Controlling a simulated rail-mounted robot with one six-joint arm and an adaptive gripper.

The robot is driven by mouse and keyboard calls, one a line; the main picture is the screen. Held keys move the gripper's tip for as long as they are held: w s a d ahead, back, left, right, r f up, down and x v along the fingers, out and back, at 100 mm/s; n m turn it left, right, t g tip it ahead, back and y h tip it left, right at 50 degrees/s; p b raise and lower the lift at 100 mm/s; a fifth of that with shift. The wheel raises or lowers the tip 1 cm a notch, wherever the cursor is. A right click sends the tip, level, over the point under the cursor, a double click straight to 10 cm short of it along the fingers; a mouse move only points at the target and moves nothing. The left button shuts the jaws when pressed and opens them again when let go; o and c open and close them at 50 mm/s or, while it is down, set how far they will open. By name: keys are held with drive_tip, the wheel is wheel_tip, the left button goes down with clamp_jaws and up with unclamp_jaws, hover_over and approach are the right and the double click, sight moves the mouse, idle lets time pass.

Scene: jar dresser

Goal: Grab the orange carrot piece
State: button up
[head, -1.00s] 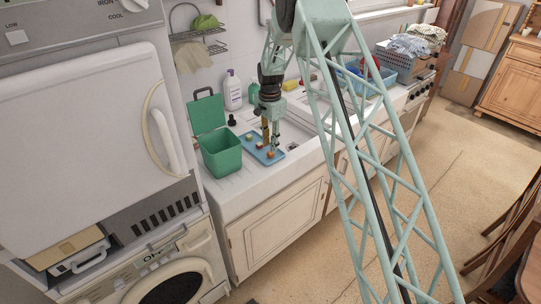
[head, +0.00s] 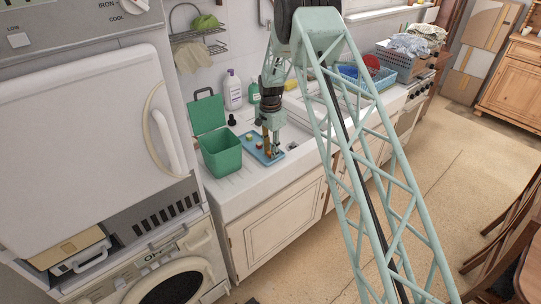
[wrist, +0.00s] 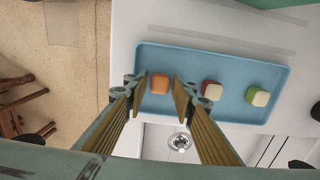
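The orange carrot piece (wrist: 159,84) is a small rounded block on a blue tray (wrist: 212,55) in the wrist view. My gripper (wrist: 158,88) is open, with one finger on each side of the piece and a gap showing on both sides. I cannot tell the height of the fingertips over the tray. In the head view, my gripper (head: 271,151) points down over the front part of the tray, and the carrot piece is not clearly visible there.
A red-and-white piece (wrist: 212,91) lies just right of the right finger, and a green-and-white piece (wrist: 257,97) lies further right. A green open-lidded bin (head: 221,154) stands left of the tray. Bottles (head: 233,91) stand behind. A sink drain (wrist: 180,141) shows near the fingers.

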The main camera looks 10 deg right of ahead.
drive_tip(key=shift+c, duration=0.7)
drive_tip(key=c, duration=0.3)
drive_tip(key=shift+c, duration=0.2)
drive_tip(key=shift+r, duration=0.15)
drive_tip(key=shift+r+b, duration=0.35)
drive_tip(key=shift+r, duration=1.3)
drive_tip(key=s+r+b, duration=0.1)
drive_tip(key=s+b, duration=0.1)
drive_tip(key=s, duration=1.4)
drive_tip(key=shift+d+r, duration=0.15)
drive_tip(key=shift+r, duration=0.05)
